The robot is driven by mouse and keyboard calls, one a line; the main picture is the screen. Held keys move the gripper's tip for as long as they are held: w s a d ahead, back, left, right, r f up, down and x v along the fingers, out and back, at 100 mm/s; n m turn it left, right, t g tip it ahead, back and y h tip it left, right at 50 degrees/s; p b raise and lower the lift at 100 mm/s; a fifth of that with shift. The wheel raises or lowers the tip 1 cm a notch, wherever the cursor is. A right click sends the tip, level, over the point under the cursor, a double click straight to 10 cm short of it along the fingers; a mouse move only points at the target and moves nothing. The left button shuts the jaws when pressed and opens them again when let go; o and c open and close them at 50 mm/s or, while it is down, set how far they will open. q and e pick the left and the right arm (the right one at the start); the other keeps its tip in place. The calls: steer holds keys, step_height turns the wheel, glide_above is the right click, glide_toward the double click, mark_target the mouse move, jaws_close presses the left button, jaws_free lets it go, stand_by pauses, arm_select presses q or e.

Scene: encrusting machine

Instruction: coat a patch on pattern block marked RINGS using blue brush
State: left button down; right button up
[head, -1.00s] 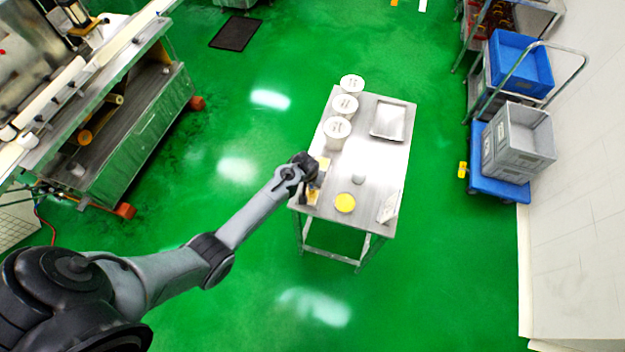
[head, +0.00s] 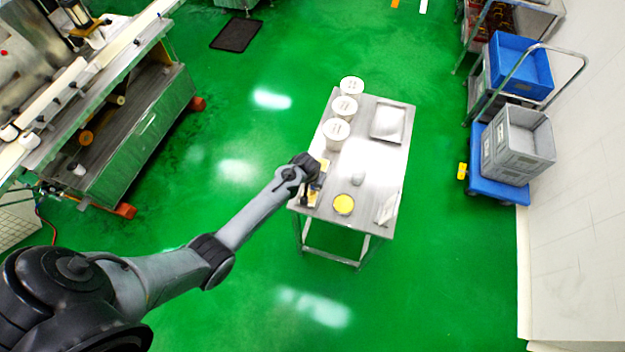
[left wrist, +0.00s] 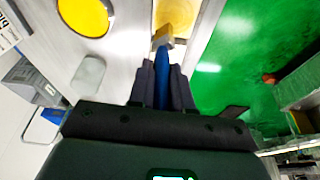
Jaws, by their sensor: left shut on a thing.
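My left gripper (left wrist: 163,85) is shut on the blue brush (left wrist: 162,75), whose blue handle lies between the fingers. No RINGS marking is readable. A round yellow-filled dish (head: 343,204) is to its right; it also shows in the left wrist view (left wrist: 84,14). My right gripper is not seen.
The steel table (head: 368,165) also holds several white tubs at its back left, a shallow tray (head: 388,122), a small grey object (head: 357,179) and a tilted card (head: 388,208). A cart with grey crates (head: 518,140) stands at the right.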

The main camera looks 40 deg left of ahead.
arm_select(q)
step_height(320, 180, up, 7)
steer(key=p, duration=0.6)
steer(key=shift+a, duration=0.35)
